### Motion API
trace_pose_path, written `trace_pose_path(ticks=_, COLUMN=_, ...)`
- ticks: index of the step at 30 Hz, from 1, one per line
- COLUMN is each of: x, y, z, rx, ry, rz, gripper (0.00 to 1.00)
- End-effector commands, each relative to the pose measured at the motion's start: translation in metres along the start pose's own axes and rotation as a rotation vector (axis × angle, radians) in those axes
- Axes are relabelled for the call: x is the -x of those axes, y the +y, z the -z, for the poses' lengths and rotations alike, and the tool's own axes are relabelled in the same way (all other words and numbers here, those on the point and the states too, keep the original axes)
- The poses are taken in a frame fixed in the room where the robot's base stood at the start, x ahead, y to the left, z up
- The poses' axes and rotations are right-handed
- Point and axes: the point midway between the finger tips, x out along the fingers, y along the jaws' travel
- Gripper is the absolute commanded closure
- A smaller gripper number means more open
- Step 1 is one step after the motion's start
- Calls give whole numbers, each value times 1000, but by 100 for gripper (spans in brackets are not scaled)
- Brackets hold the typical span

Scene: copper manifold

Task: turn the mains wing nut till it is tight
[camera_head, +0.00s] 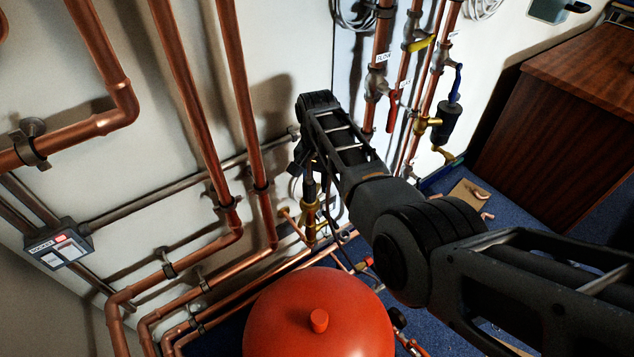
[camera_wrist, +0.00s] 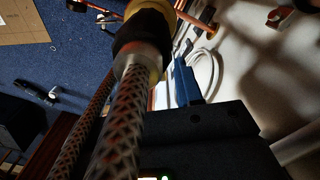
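My gripper (camera_head: 303,163) points down beside the wall in the head view, next to a vertical run with brass fittings (camera_head: 311,215). Its fingertips are small and dark there, and I cannot tell whether they are apart or touching anything. In the wrist view a braided hose (camera_wrist: 122,125) rises to a metal collar (camera_wrist: 145,65), with a black band and a brass fitting (camera_wrist: 152,12) beyond it. A blue part (camera_wrist: 185,82) shows just right of the collar. No wing nut can be clearly made out; the gripper's dark body hides part of the wrist view.
A red round vessel (camera_head: 318,315) stands below my arm. Copper pipes (camera_head: 188,90) run down the wall at left. Valves with a red lever (camera_head: 393,110), a yellow lever (camera_head: 422,43) and a blue lever (camera_head: 456,82) are right of the arm. A wooden cabinet (camera_head: 560,130) stands at right.

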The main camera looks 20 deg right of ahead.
Motion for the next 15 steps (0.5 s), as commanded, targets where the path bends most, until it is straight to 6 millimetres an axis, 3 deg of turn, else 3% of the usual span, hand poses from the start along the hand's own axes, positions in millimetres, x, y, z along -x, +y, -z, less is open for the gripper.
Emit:
trace_pose_path(ticks=9, x=52, y=0, z=0, rx=0, ry=2, rz=2, gripper=64)
trace_pose_path(ticks=15, x=65, y=0, z=0, rx=0, ry=0, rz=0, gripper=64)
